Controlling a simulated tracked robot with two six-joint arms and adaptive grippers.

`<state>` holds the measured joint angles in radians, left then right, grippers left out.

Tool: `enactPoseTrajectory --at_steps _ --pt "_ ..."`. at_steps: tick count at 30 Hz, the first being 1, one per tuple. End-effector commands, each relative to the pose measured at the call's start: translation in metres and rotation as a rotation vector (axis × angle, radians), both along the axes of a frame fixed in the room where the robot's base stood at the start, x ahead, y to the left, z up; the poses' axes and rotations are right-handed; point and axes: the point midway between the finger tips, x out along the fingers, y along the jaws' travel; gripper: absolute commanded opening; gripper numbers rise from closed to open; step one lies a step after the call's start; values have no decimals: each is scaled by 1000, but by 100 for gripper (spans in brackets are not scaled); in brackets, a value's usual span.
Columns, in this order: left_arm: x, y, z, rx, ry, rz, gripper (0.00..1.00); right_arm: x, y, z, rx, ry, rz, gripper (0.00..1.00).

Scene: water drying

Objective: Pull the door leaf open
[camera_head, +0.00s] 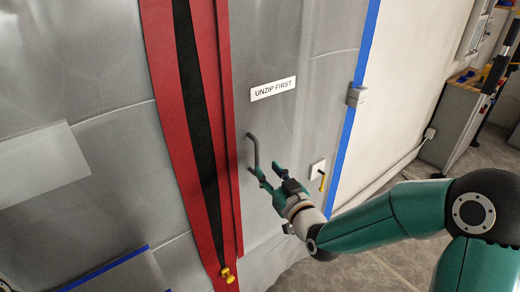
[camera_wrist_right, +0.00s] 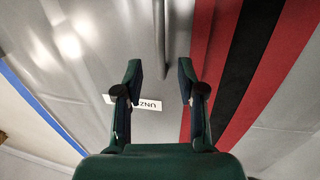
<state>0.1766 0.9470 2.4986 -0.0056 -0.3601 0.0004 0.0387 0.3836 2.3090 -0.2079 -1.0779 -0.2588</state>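The door leaf (camera_head: 275,125) is a grey sheet panel to the right of a red-edged zip (camera_head: 228,130). A slim grey upright handle (camera_head: 254,150) stands out from it; it also shows in the right wrist view (camera_wrist_right: 160,35). My right gripper (camera_head: 267,172) is open at the lower end of the handle. In the right wrist view its two fingers (camera_wrist_right: 160,72) are spread, with the handle's end in line with the gap between them. I cannot tell whether they touch it. A yellow zip slider (camera_head: 228,274) sits at the bottom of the zip. My left gripper is not in view.
An "UNZIP FIRST" sign (camera_head: 273,89) is above the handle. A white plate with a yellow lever (camera_head: 322,181) is to its right. Blue tape (camera_head: 350,125) with a grey block (camera_head: 357,96) borders the panel. Bare floor (camera_head: 375,265) lies below my right arm.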

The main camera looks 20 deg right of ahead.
Motion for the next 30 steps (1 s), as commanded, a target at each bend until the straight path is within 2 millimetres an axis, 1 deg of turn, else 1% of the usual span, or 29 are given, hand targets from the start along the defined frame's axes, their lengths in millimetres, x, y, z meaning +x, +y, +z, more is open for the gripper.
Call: enactPoseTrajectory --at_steps 1,3,6,10,15,24,26,30 --pt "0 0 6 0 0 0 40 12 2 2 1 0 0 39" --pt "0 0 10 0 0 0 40 27 5 2 1 1 1 39" --pt "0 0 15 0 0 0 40 45 7 2 1 0 0 39" --pt "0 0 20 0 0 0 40 62 10 2 1 0 0 39" --pt "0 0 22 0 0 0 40 74 11 1 1 0 0 39" --pt "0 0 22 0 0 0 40 76 11 0 1 0 -1 39" --pt "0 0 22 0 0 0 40 75 11 0 1 0 -1 31" --pt "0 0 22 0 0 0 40 75 11 0 1 0 -1 8"
